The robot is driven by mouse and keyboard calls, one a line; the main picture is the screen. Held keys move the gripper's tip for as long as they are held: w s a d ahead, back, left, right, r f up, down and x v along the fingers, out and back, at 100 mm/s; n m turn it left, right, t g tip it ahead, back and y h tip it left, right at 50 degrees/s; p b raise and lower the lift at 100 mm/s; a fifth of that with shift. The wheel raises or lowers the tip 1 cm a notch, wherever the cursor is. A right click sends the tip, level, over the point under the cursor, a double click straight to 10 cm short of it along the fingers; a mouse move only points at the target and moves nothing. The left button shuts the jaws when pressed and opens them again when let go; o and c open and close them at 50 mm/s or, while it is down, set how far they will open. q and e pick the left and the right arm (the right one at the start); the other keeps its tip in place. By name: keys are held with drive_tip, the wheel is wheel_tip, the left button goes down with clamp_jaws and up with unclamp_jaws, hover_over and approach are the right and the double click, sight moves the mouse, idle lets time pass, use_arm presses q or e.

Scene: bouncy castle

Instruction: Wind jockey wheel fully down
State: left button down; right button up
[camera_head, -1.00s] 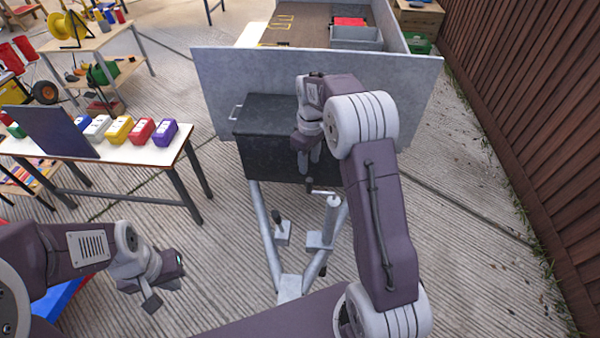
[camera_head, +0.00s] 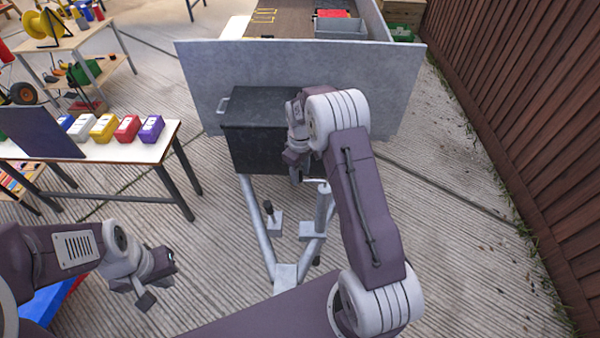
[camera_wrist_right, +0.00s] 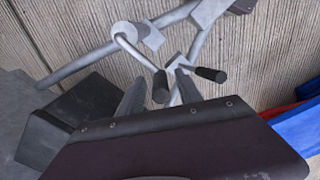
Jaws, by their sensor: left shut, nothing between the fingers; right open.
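The jockey wheel's grey upright tube (camera_head: 322,208) stands on the right side of the trailer's A-frame. Its crank (camera_wrist_right: 137,50) shows in the right wrist view, bent from the tube's top to a dark grip (camera_wrist_right: 160,88). My right gripper (camera_head: 297,178) is open at the crank, left of the tube top. In the wrist view the grip appears between the fingers of the right gripper (camera_wrist_right: 160,82); contact cannot be told. The wheel itself is not clearly visible. My left gripper (camera_head: 160,280) is shut and empty, low at the left, away from the drawbar.
A black box (camera_head: 270,110) sits on the drawbar before the grey trailer wall (camera_head: 200,75). A second lever with a dark knob (camera_wrist_right: 210,74) stands close to the right gripper. A table (camera_head: 165,140) with coloured boxes is at left, a wooden fence (camera_head: 530,110) at right.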

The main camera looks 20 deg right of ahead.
drive_tip(key=shift+r, duration=0.1)
clamp_jaws()
idle(1.2)
